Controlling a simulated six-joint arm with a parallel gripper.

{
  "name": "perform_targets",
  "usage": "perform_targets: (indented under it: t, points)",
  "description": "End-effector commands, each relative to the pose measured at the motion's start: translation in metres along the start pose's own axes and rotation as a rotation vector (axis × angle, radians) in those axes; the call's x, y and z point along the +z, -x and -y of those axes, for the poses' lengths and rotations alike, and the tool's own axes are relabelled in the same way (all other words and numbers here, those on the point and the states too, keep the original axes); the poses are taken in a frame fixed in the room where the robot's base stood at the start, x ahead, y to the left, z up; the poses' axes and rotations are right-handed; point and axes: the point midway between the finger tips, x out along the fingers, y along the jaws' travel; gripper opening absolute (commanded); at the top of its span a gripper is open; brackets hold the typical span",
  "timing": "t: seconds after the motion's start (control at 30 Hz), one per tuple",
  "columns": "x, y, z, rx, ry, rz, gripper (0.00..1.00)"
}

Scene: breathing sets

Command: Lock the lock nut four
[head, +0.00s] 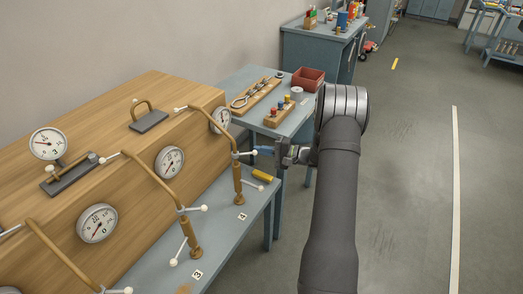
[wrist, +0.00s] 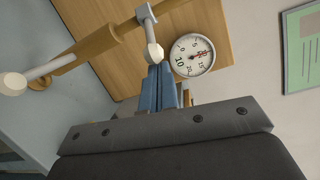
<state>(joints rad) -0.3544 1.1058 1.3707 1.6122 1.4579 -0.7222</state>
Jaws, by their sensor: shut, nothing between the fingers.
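The brass post at label 4 (head: 238,187) stands upright at the right end of the wooden case. A small lever with white ball ends (head: 244,154) sits at its top, where a curved brass pipe joins it. Another white-ended handle (head: 259,187) sticks out lower on the post. My gripper (head: 262,149) is shut and empty, its blue fingertips just right of the upper lever. In the wrist view the blue fingers (wrist: 160,90) are together below a white ball (wrist: 153,53) on a grey rod. I cannot tell whether they touch it. Which part is the lock nut is unclear.
The wooden case (head: 150,110) carries several dials; one gauge (wrist: 192,55) is close behind my fingers. The post at label 3 (head: 190,235) stands nearer. A yellow cylinder (head: 263,175) lies near post 4. A side bench (head: 262,82) holds tools and a red bin (head: 308,78).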

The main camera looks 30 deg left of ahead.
Motion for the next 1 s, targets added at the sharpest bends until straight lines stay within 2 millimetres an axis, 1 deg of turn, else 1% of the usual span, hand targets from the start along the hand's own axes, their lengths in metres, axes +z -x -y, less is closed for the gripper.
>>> perform_targets:
  t: [0.67,0.87,1.0]
  points:
    - [0.011,0.005,-0.002,-0.023,-0.009,-0.123,0.0]
    - [0.021,0.008,-0.004,-0.04,-0.018,-0.223,0.0]
    - [0.033,0.011,-0.007,-0.06,-0.026,-0.338,0.0]
